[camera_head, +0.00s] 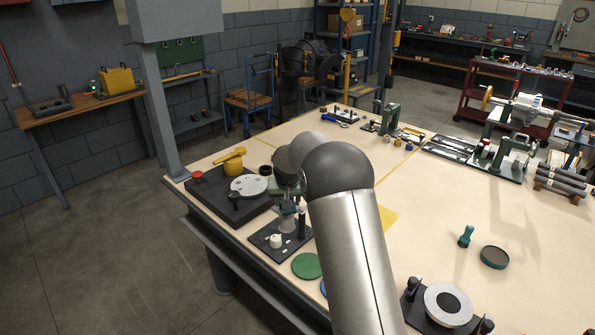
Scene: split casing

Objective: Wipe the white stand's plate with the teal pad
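A small teal piece with a knob-like handle (465,236) stands upright on the right of the table; it may be the teal pad. Two things could be the white stand's plate, and I cannot tell which: a pale disc with holes (249,185) at the left edge, and a pale ring with a dark centre (447,304) on a dark base at the front. My gripper (287,196) points down over the left edge of the table, right of the disc and far from the teal piece. My arm partly hides it, so its fingers and any held thing are unclear.
A dark square base (266,241) with a white piece (276,241) and a post is below my gripper. A green disc (306,266) lies nearby. A round dark, teal-rimmed dish (494,257) is beside the teal piece. The table's (430,205) right middle is mostly clear.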

